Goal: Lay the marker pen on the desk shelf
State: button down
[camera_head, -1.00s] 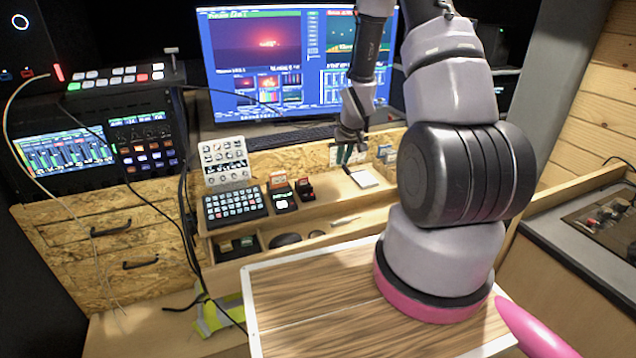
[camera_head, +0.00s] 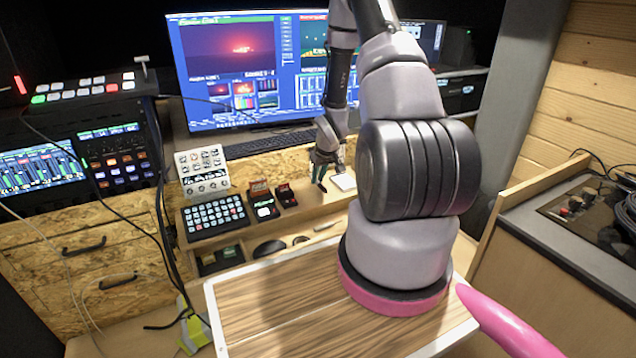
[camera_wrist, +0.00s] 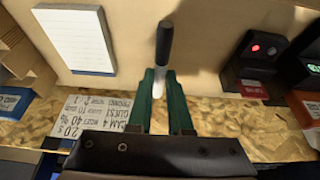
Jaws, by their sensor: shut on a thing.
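My gripper (camera_head: 321,184) hangs over the desk shelf (camera_head: 313,205), just left of a white notepad, in the head view. In the wrist view its green fingers (camera_wrist: 160,78) are shut on the marker pen (camera_wrist: 165,40). The pen's black end sticks out past the fingertips, and part of its pale body shows between the fingers. The pale shelf surface (camera_wrist: 205,45) lies behind the pen. I cannot tell whether the pen touches it. In the head view the pen is too small to make out clearly.
The white notepad (camera_wrist: 75,38) lies beside the pen, and a dark device with a red light (camera_wrist: 257,52) stands on the other side. A keypad (camera_head: 215,216) and small card readers (camera_head: 263,203) occupy the shelf's left part. The monitor (camera_head: 250,70) stands behind.

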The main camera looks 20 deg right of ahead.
jog(key=shift+f, duration=0.9)
jog(key=shift+f, duration=0.1)
jog(key=c, duration=0.8)
grip_release()
jog(key=shift+c, duration=0.2)
